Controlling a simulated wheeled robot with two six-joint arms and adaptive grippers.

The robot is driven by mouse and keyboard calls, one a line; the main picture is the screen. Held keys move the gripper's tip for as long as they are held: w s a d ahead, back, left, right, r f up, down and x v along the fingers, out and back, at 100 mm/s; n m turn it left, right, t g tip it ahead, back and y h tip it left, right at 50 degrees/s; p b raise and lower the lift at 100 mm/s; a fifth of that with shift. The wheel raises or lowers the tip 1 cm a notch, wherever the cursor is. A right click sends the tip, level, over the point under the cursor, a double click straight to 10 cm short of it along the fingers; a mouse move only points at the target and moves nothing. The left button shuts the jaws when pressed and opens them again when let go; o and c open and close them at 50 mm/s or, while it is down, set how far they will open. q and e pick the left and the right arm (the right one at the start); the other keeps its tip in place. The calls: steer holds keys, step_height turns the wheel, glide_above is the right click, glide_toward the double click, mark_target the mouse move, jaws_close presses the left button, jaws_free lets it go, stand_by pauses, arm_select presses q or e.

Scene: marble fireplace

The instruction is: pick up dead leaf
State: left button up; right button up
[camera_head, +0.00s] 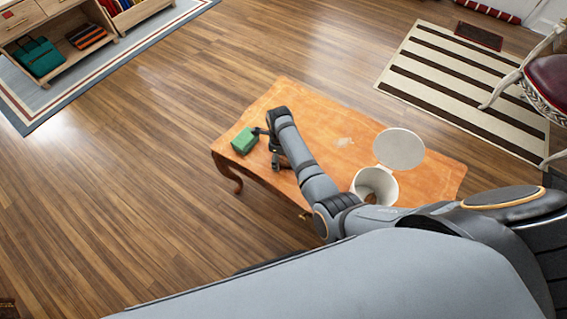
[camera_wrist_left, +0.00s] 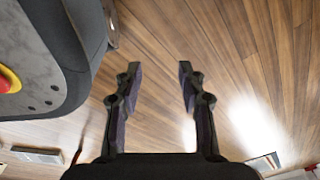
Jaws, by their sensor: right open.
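A small pale patch (camera_head: 345,142) lies flat on the orange wooden table (camera_head: 300,105); it is too small to tell whether it is the dead leaf. My right gripper (camera_head: 266,146) is open over the table's left part, beside a green box (camera_head: 244,141). One finger is close to the box; I cannot tell whether they touch. My left gripper (camera_wrist_left: 159,67) is open and empty in the left wrist view, with bare floor beyond it. It does not show in the head view.
A white bin (camera_head: 369,181) with its round lid (camera_head: 399,149) raised stands on the table's right part. A striped rug (camera_head: 455,75) and a red-seated chair (camera_head: 548,85) are at the right. A low shelf (camera_head: 60,45) stands upper left. Floor left of the table is clear.

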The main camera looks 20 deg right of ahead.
steer(key=c, duration=0.9)
